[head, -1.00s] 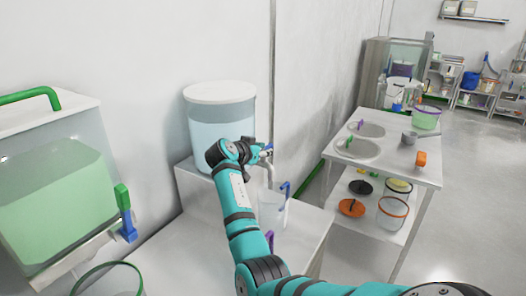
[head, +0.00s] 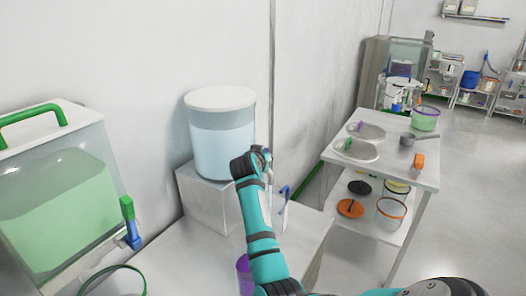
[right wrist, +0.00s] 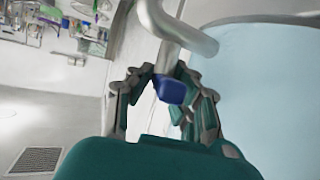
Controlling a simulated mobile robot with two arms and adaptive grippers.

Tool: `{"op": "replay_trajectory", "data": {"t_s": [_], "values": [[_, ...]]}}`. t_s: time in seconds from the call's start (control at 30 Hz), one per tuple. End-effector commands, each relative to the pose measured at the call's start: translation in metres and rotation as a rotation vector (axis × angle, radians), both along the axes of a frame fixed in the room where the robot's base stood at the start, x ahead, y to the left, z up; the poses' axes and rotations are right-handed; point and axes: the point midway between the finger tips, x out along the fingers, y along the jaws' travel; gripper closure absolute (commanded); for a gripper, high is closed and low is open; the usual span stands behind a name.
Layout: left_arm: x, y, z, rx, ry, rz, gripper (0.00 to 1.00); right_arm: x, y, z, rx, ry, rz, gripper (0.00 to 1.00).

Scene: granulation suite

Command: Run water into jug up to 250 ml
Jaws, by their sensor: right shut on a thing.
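The water tank (head: 222,140), clear with a white lid and pale blue water, stands on a white block against the wall. My right gripper (head: 262,156) is at the tank's tap, on the tank's right side. In the right wrist view its fingers (right wrist: 168,82) close around the tap's blue handle (right wrist: 172,91), below the bent metal pipe (right wrist: 178,28). The jug, with a blue-topped handle (head: 285,192), stands below the tap; my arm hides most of its body. I cannot see its water level or any stream. My left gripper is not in view.
A green-filled tank (head: 60,205) with a green and blue tap stands at left, a round green-rimmed container (head: 113,282) before it. A purple item (head: 243,276) is partly behind my arm.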

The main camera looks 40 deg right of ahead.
Motion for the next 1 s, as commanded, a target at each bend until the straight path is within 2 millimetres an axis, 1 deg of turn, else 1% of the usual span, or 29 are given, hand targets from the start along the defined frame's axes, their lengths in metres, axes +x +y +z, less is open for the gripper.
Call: {"op": "replay_trajectory", "data": {"t_s": [0.03,0.1,0.3,0.4,0.6,0.97,1.0], "values": [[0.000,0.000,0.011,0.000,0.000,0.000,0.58,-0.001,-0.001,0.005,0.001,0.001,0.030,1.00],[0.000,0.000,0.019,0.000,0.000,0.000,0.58,-0.001,-0.001,0.005,0.000,0.002,0.075,1.00],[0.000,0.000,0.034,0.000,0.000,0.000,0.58,-0.001,0.000,0.004,-0.001,0.001,0.176,1.00],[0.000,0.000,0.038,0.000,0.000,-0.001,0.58,0.000,-0.001,0.004,-0.001,0.000,0.207,1.00],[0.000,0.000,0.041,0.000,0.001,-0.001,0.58,0.000,0.000,0.001,-0.001,-0.001,0.238,1.00],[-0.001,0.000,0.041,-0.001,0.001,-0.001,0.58,0.000,0.000,0.001,-0.001,-0.001,0.240,1.00],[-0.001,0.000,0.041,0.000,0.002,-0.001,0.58,0.000,0.000,0.001,-0.001,-0.001,0.240,0.79]]}}
